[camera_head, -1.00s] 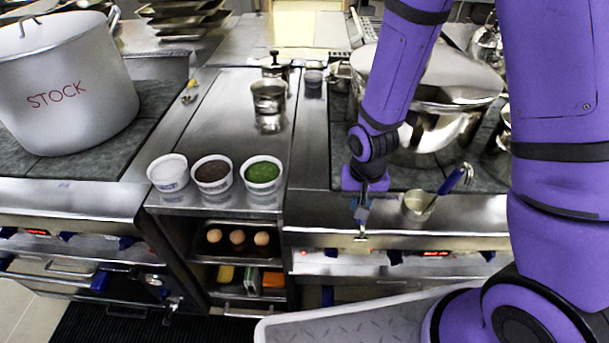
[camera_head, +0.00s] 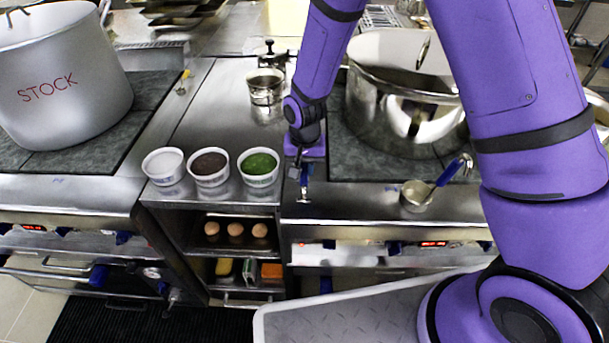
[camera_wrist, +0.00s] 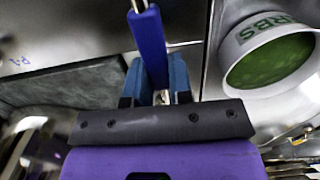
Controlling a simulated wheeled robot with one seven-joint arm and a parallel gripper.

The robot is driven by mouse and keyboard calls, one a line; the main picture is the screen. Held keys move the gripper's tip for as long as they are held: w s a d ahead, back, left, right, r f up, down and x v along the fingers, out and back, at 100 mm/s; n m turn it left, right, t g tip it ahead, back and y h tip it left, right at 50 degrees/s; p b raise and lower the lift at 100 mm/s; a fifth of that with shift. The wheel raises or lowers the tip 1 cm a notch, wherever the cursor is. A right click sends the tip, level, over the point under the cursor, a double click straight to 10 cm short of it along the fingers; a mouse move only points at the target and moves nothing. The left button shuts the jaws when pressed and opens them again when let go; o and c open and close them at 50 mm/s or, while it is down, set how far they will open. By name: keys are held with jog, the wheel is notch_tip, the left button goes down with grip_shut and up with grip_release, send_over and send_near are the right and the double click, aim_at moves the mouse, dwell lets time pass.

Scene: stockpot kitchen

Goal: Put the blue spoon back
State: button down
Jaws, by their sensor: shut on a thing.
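My gripper (camera_head: 303,172) is shut on the blue handle of the spoon (camera_head: 305,184), above the steel counter edge just right of the white tubs. In the wrist view, the blue handle of the spoon (camera_wrist: 149,42) stands between the two blue fingers of my gripper (camera_wrist: 158,80), with a metal part beyond it. The spoon's far end is small and hard to make out in the head view. A small metal cup (camera_head: 414,197) with pale contents and another blue, hook-ended handle (camera_head: 450,173) stands to the right on the counter.
Three white tubs stand to the left; the one with green contents (camera_head: 259,168) is nearest and also shows in the wrist view (camera_wrist: 272,62). A large shiny pot (camera_head: 400,110) stands behind right, a STOCK pot (camera_head: 60,85) far left. Eggs (camera_head: 236,229) sit on a shelf below.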

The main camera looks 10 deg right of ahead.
jog(key=shift+f, duration=1.75)
jog(key=c, duration=1)
grip_release()
jog(key=shift+f, duration=0.15)
